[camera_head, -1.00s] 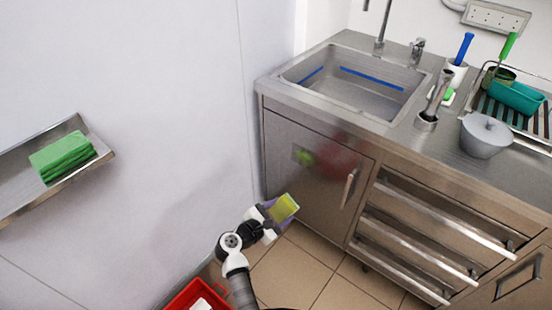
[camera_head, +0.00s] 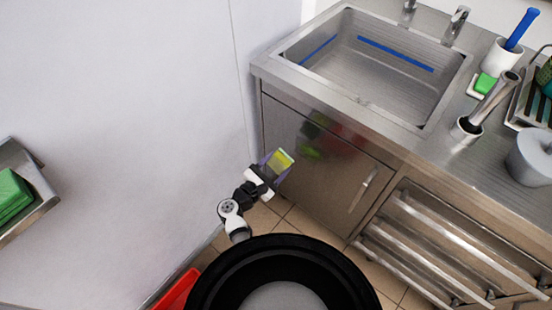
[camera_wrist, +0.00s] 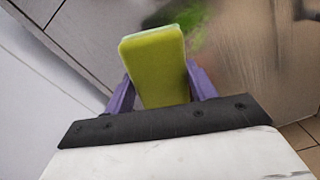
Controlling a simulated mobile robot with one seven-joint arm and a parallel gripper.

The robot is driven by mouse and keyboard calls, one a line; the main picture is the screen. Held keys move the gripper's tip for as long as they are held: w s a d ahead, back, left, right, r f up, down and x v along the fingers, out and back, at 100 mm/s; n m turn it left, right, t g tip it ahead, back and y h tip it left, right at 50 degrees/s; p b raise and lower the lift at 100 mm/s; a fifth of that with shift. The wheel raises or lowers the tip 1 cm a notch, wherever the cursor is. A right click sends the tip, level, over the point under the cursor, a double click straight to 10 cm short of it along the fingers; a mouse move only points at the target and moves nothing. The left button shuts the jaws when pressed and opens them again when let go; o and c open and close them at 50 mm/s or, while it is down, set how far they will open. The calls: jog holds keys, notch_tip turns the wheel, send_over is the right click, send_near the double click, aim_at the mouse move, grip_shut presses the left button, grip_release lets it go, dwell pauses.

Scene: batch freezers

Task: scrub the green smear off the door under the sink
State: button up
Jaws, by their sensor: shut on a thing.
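My gripper (camera_head: 274,168) is shut on a yellow-green sponge (camera_head: 282,158) and holds it in front of the steel door under the sink (camera_head: 315,185). In the wrist view the sponge (camera_wrist: 155,62) stands out between the purple fingers. The green smear (camera_wrist: 192,22) shows on the door just beyond the sponge's upper right in the wrist view, partly hidden by it. In the head view, green and red blurs show on the upper door, and I cannot tell smear from reflection. I cannot tell whether the sponge touches the door.
The sink (camera_head: 375,65) is above the door. The door's handle (camera_head: 363,188) is on its right, beside a rack of steel rails (camera_head: 440,240). A white wall (camera_head: 130,120) stands close on the left. A red bin (camera_head: 178,290) is on the floor.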

aim_at(298, 145)
jog(key=shift+x, duration=2.8)
jog(key=shift+b+x, duration=0.3)
jog(key=shift+x, duration=0.65)
jog(key=shift+s+d, duration=0.1)
jog(key=shift+d, duration=0.05)
